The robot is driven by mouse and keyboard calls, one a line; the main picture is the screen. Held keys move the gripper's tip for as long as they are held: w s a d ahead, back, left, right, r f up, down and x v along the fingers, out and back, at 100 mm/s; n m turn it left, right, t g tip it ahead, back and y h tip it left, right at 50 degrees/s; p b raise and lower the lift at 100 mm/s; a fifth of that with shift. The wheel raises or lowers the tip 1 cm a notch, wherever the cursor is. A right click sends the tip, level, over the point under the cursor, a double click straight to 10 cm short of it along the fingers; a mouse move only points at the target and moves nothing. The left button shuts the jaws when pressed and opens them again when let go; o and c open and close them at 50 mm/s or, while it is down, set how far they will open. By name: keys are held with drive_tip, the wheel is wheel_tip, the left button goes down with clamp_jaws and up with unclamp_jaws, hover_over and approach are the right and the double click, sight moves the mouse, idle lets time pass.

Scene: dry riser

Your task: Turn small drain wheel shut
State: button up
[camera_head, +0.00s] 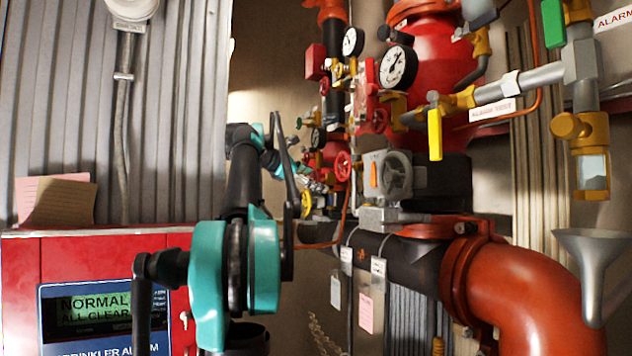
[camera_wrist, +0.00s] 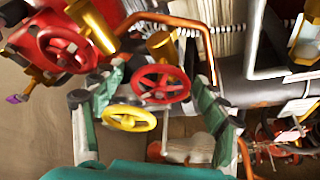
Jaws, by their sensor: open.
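My gripper (camera_wrist: 158,92) is open in the wrist view, with one green-padded finger on each side. Between the fingers are a small red handwheel (camera_wrist: 160,83) and, nearer the camera and lower left, a small yellow handwheel (camera_wrist: 129,118). No finger visibly closes on either rim, and I cannot tell whether either touches. No label shows which of them is the drain wheel. In the head view, my gripper (camera_head: 318,184) is small and partly hidden among the fittings. The yellow wheel (camera_head: 306,205) shows there edge-on, just below it, and a red wheel (camera_head: 342,165) stands to its right.
Another red handwheel (camera_wrist: 67,50) is left of the fingers, beside brass fittings. In the head view, a thick dark pipe (camera_head: 375,250) runs below, and a red alarm panel (camera_head: 90,250) stands at left.

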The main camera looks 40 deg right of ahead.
drive_tip(key=c, duration=1.2)
